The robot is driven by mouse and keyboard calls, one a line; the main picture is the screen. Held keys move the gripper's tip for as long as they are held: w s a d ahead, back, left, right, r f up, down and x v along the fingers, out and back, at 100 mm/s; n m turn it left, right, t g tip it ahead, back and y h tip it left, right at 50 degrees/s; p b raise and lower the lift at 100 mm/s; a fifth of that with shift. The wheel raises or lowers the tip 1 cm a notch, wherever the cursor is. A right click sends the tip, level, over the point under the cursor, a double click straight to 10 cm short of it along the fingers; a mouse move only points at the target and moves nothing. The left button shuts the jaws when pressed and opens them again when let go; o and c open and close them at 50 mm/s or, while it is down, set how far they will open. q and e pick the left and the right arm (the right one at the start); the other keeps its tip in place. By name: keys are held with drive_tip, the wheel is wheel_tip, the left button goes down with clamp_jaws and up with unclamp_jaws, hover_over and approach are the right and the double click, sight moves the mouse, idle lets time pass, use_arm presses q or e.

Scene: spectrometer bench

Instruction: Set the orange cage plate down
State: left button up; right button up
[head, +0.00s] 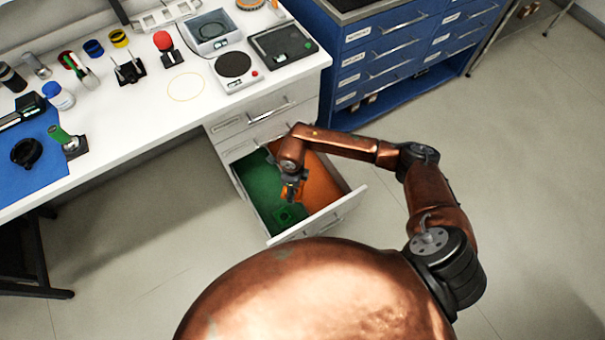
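My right gripper (291,194) reaches down into the open drawer, near the line between its green and orange halves. A small orange piece, which looks like the orange cage plate (291,190), shows between the fingers. The gripper seems shut on it, and the fingers and wrist hide part of it. I cannot tell whether the plate touches the drawer floor. The drawer (318,222) is pulled out under the white bench, with a green floor on the left and an orange floor on the right. A green cage plate (284,215) lies on the green side. My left gripper is out of view.
The white bench (150,118) holds a round-pan scale (233,66), a black tray (283,45), a red-topped post (163,42), bottles and a blue mat (30,160). A blue cabinet (400,50) stands behind at right. The drawer walls stand close around my gripper.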

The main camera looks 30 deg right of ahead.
use_arm(q)
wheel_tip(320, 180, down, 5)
drive_tip(key=b, duration=0.5)
use_arm(e)
wheel_tip(320, 180, down, 12)
drive_tip(key=m, duration=0.9)
drive_tip(key=b, duration=0.5)
hover_over(322, 197)
drive_tip(key=f, duration=0.6)
drive_tip(key=a+f, duration=0.1)
drive_tip(key=f, duration=0.2)
drive_tip(key=shift+w, duration=0.1)
drive_tip(key=shift+d+f+b, duration=0.25)
drive_tip(key=shift+d+b, duration=0.05)
drive_tip(key=f+b, duration=0.2)
drive_tip(key=f, duration=0.1)
drive_tip(key=shift+d+f, duration=0.2)
drive_tip(key=shift+f, duration=0.05)
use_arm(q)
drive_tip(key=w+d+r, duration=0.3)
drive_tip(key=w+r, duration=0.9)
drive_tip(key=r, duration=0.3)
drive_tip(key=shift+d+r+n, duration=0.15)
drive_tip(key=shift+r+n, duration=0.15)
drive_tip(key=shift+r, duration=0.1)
use_arm(e)
drive_tip(key=shift+f, duration=0.15)
